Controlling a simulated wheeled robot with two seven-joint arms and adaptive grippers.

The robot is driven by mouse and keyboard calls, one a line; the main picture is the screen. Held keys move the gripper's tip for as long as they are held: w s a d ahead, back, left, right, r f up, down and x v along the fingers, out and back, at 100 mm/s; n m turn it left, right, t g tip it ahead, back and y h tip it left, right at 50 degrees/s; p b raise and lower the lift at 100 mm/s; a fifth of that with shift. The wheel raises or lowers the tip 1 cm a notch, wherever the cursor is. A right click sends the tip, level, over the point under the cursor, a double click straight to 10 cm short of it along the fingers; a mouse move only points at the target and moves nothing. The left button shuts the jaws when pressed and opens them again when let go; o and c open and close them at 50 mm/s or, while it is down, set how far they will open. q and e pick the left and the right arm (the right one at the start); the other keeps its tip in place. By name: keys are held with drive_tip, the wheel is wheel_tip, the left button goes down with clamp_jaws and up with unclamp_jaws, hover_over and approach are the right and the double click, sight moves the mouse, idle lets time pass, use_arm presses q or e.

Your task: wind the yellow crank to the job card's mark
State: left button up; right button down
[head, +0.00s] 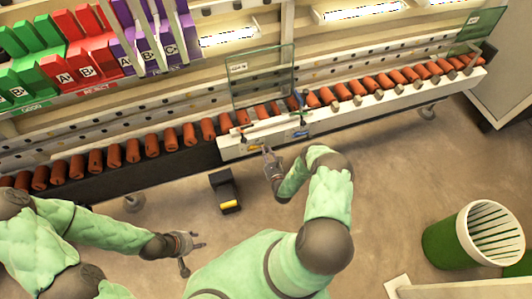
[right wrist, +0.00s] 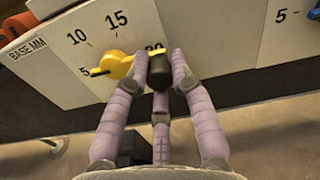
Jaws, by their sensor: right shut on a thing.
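The yellow crank (right wrist: 118,64) is on a white panel with a printed scale reading 5, 10, 15 and 20, labelled BASE MM. Its arm reaches right, across the 20 mark, to a black knob (right wrist: 159,71). A small yellow tip points left near the 5. My right gripper (right wrist: 160,62) is shut on the knob, its fingers on both sides. In the head view the yellow crank (head: 255,148) sits on the rail's front, with my right gripper (head: 270,158) at it. My left gripper (head: 195,242) is open and empty above the floor. I cannot make out a job card's mark.
A blue crank (head: 300,134) is to the right on the same white front. Brown cylinders (head: 190,137) line the rail, with glass panels (head: 260,75) above. A black and yellow box (head: 224,190) stands on the floor. A green bin (head: 474,238) is at right.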

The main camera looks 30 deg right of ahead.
drive_tip(key=shift+d+r, duration=0.15)
idle(0.3)
drive_tip(key=c, duration=1.1)
unclamp_jaws()
drive_tip(key=shift+o, duration=0.2)
drive_tip(key=v, duration=1.2)
drive_tip(key=shift+w, duration=0.1)
